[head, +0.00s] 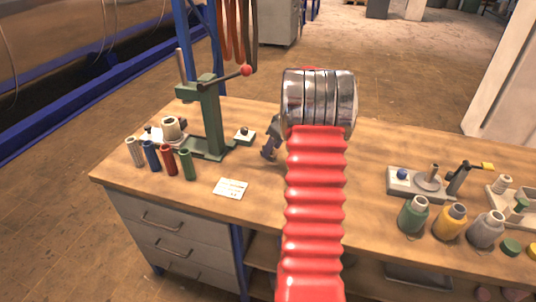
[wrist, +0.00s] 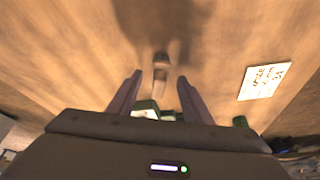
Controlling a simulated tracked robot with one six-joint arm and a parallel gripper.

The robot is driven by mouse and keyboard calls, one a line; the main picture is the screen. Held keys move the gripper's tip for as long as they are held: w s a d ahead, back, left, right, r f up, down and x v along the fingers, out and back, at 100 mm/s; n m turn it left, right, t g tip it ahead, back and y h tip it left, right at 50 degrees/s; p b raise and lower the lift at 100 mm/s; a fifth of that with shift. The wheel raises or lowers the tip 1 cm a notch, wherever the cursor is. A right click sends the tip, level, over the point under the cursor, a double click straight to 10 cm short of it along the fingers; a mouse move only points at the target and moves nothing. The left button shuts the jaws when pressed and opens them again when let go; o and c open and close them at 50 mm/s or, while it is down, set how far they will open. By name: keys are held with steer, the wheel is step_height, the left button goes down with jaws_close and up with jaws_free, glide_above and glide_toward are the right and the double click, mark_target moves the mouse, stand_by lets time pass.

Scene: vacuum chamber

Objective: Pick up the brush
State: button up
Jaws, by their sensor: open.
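A small object with a dark end and a paler end, which looks like the brush (wrist: 160,70), lies on the wooden bench top in the wrist view. It is blurred, so its details are unclear. It sits ahead of and between the tips of my gripper (wrist: 160,84). My gripper is open, with a finger on either side and nothing held. In the head view my gripper (head: 269,150) is low over the bench, left of my red arm sleeve. I cannot make out the brush in the head view; my arm covers part of that area.
A green press (head: 205,120) with a red-knobbed lever stands left of my gripper, with a small green-based block (head: 244,136) beside it. Several coloured tubes (head: 168,160) stand at the left edge. A white card (head: 230,188) lies in front. Bottles (head: 450,220) stand at right.

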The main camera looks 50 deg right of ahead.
steer(key=shift+x, duration=1.5)
steer(key=shift+c, duration=0.3)
jaws_close()
step_height(320, 180, up, 10)
steer(key=shift+r, duration=0.1)
